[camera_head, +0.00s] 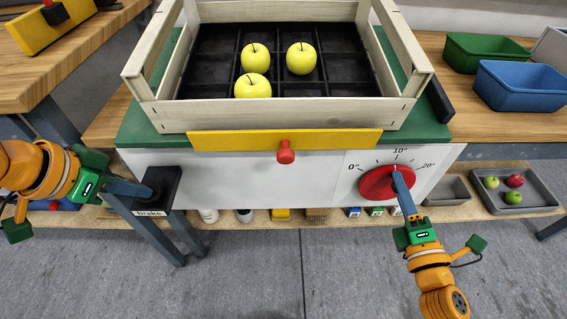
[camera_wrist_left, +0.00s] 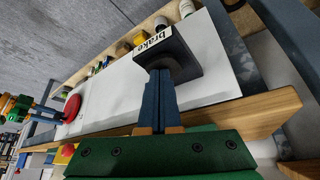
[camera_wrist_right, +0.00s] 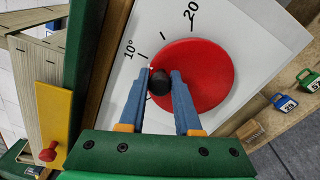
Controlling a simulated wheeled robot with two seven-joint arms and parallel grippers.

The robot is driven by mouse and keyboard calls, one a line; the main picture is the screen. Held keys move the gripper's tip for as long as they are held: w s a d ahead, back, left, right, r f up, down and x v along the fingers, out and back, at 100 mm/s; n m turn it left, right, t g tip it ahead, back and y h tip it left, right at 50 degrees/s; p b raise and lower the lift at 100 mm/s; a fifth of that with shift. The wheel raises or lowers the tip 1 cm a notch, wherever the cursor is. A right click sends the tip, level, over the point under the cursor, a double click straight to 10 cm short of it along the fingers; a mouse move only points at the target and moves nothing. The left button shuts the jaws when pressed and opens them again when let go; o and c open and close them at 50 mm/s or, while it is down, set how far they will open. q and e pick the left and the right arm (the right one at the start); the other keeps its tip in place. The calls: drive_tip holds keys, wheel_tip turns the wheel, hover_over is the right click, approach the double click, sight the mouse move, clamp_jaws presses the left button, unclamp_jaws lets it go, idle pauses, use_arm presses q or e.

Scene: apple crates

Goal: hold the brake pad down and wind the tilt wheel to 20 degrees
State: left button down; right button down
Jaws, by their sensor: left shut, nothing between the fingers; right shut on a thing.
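The red tilt wheel (camera_head: 378,184) is on the white panel front, beside a scale marked 0°, 10° and 20°. Its white mark is near the 10° tick, as the right wrist view also shows. My right gripper (camera_head: 398,174) is shut on the wheel's black knob (camera_wrist_right: 160,82), one finger on each side. The black brake pad (camera_head: 170,183), labelled "brake", sticks out at the panel's left. My left gripper (camera_head: 148,190) is shut and empty, its fingertips against the pad; I cannot tell how far the pad is pressed.
A wooden crate (camera_head: 285,117) with three yellow apples sits on the green platform above. A yellow bar (camera_head: 230,140) with a red knob (camera_head: 286,152) is in front of it. Green and blue bins (camera_head: 520,97) stand right. A low shelf below holds several small items.

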sight(409, 181)
drive_tip(key=d+m, duration=0.1)
drive_tip(key=m, duration=0.3)
drive_tip(key=d+m, duration=0.1)
drive_tip(key=m, duration=0.1)
drive_tip(key=shift+d+f+m+h, duration=0.3)
drive_tip(key=shift+m, duration=0.1)
drive_tip(key=m, duration=0.2)
drive_tip(key=d+f+m, duration=0.1)
drive_tip(key=m, duration=0.1)
drive_tip(key=shift+d+f+m+h, duration=0.2)
drive_tip(key=shift+f+m+h, duration=0.1)
drive_tip(key=shift+m, duration=0.3)
drive_tip(key=shift+f+m, duration=0.2)
drive_tip(key=shift+m, duration=0.2)
idle(0.5)
drive_tip(key=c, duration=0.6)
unclamp_jaws()
drive_tip(key=s, duration=1.2)
drive_tip(key=shift+a+f, duration=0.1)
drive_tip(key=shift+f, duration=0.1)
